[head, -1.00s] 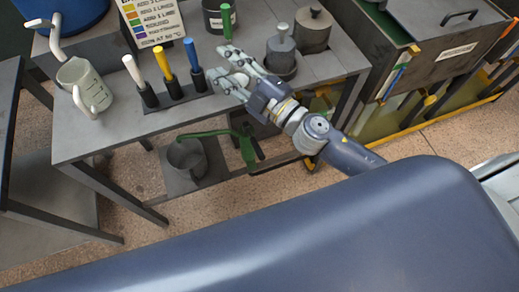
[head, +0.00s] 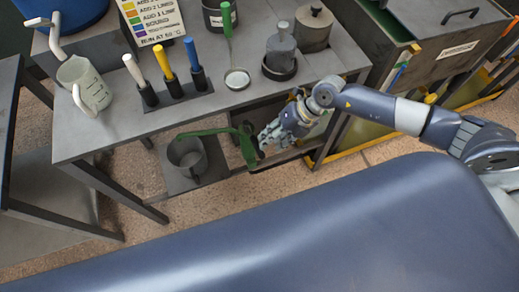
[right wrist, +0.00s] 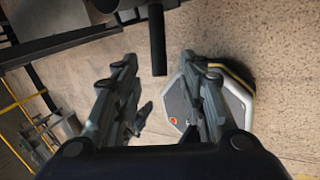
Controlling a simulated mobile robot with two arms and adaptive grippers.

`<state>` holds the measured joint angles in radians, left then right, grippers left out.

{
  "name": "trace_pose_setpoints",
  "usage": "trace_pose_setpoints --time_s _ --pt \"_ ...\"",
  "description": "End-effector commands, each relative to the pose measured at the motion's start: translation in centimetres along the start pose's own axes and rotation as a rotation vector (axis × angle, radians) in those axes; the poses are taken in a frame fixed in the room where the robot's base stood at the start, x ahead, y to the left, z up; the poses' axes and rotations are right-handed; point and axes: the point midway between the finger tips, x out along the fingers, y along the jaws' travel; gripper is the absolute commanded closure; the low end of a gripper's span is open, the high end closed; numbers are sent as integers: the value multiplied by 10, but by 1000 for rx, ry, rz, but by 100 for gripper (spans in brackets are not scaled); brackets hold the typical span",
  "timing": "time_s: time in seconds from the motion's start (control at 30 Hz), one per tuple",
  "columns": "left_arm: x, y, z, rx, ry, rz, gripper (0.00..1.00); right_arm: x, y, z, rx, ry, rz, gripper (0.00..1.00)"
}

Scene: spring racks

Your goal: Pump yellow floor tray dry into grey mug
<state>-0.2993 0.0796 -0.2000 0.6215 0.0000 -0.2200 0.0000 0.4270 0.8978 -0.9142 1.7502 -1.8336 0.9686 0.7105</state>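The grey mug (head: 187,157) stands upright on a low grey platform under the bench. A green pump (head: 247,147) stands to its right, and its long green arm reaches left over the mug. The yellow tray (head: 375,144) lies on the floor at the right, its rim partly hidden behind my arm; I cannot tell how much liquid is in it. My right gripper (head: 272,136) is just right of the green pump, below the bench edge. In the right wrist view its fingers (right wrist: 165,85) are apart with nothing between them; a dark rod (right wrist: 158,40) hangs beyond them. My left gripper is out of view.
A dark tank (head: 435,60) stands at the right. The floor before the bench is clear.

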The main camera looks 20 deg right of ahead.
Motion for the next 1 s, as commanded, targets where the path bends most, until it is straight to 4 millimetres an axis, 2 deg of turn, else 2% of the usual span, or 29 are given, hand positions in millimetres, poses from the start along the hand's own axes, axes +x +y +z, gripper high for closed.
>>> trace_pose_setpoints --time_s 0.2,0.4,0.57,0.8,0.83,0.97,1.0 --pt "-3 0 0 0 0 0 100 43 2 0 2 2 4 62" --pt "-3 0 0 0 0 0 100 70 2 0 1 1 4 62" --pt "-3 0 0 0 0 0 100 77 1 0 0 -1 3 62" --pt "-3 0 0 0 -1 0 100 78 2 0 -1 -1 4 62" --pt "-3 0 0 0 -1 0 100 78 2 0 0 -1 4 67" --pt "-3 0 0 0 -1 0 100 78 2 0 0 0 4 96" --pt "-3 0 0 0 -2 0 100 78 2 0 0 0 4 100"
